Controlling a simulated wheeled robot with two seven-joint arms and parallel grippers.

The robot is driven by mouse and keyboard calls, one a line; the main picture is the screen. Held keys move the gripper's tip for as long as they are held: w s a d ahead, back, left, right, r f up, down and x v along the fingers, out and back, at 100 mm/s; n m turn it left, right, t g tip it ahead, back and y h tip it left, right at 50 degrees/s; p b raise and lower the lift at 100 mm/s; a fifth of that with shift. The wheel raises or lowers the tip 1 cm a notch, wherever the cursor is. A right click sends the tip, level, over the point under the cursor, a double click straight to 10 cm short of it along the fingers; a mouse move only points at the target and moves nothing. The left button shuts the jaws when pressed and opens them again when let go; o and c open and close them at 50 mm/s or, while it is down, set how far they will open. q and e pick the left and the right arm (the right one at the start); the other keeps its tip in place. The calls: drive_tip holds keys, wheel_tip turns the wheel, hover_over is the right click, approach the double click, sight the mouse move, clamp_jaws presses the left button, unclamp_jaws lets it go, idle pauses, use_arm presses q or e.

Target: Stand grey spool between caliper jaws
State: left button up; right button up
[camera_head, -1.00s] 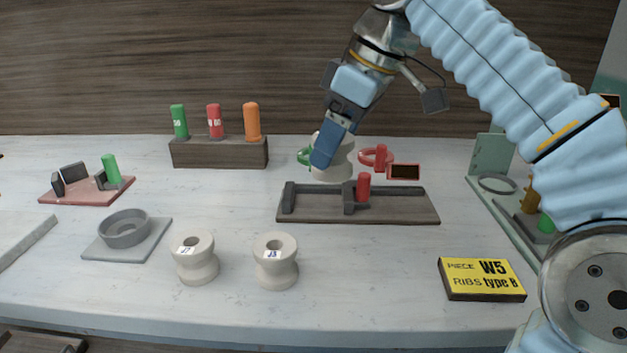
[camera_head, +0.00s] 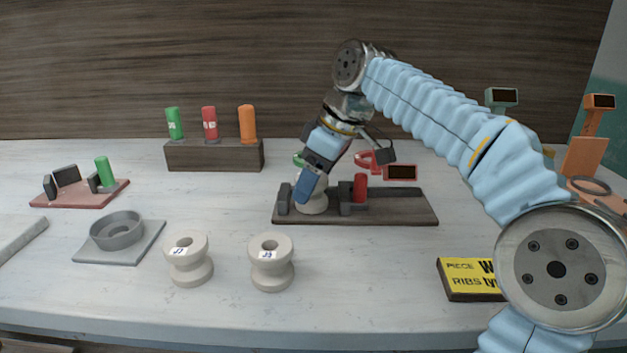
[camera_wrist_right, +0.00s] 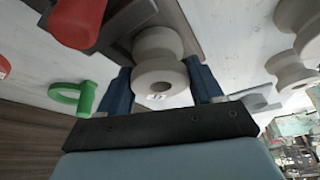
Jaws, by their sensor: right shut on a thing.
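My right gripper (camera_head: 308,188) is shut on a grey spool (camera_head: 314,206), its blue fingers on either side of it. The spool also shows in the right wrist view (camera_wrist_right: 158,45), with a small label on its end. In the head view the spool is upright or nearly so, low between the two dark jaws of the caliper (camera_head: 400,212), a dark base with a red handle (camera_head: 361,187). The gripper partly hides the spool, and I cannot tell whether its foot touches the base. My left gripper is out of view.
Two more labelled grey spools (camera_head: 188,262) (camera_head: 271,265) stand in front. A grey ring on a plate (camera_head: 118,232) and a red-based caliper (camera_head: 85,196) lie left. A block with coloured handles (camera_head: 215,157) stands behind. A yellow sign (camera_head: 468,278) is at front right.

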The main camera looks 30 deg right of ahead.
drive_tip(key=shift+f, duration=0.15)
drive_tip(key=o, duration=1.3)
drive_tip(key=shift+r, duration=0.3)
drive_tip(key=p+v, duration=0.2)
drive_tip(key=v, duration=1)
drive_tip(key=shift+f, duration=0.1)
